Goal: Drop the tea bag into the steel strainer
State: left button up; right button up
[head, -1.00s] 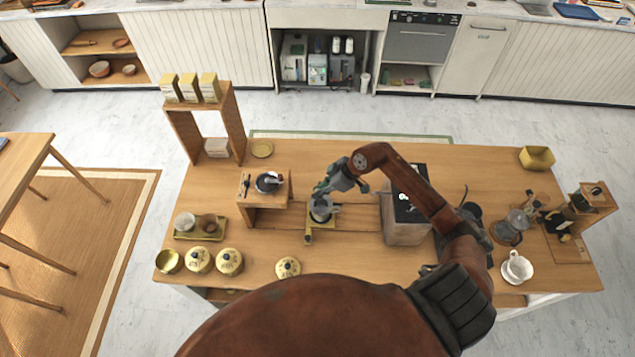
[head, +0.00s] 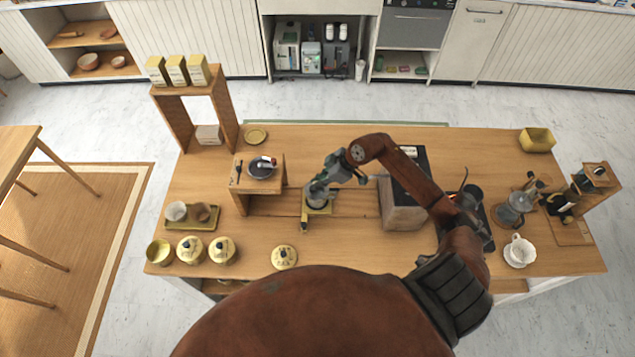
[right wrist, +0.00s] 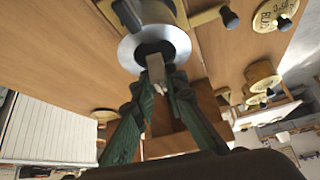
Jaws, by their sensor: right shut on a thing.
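The steel strainer (head: 316,197) is a grey cup on a small brass-coloured stand (head: 304,222) near the middle of the cart top. In the right wrist view its wide metal rim (right wrist: 181,46) surrounds a dark opening. My right gripper (right wrist: 158,88) is shut on a small pale grey-beige tea bag (right wrist: 156,68), whose far end overlaps the opening in the picture. I cannot tell whether it is inside or just above. In the head view the right gripper (head: 322,184) slants down over the strainer and partly hides it. My left gripper is not in view.
A wooden riser (head: 243,186) stands left of the strainer. A wooden box with a dark top (head: 400,215) stands to its right, beneath my right arm. Lidded brass tins (head: 222,250) line the front left edge. A glass pot (head: 510,211) stands farther right.

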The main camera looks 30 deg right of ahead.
jog(key=o, duration=0.8)
jog(key=shift+o, duration=0.2)
jog(key=v, duration=1.2)
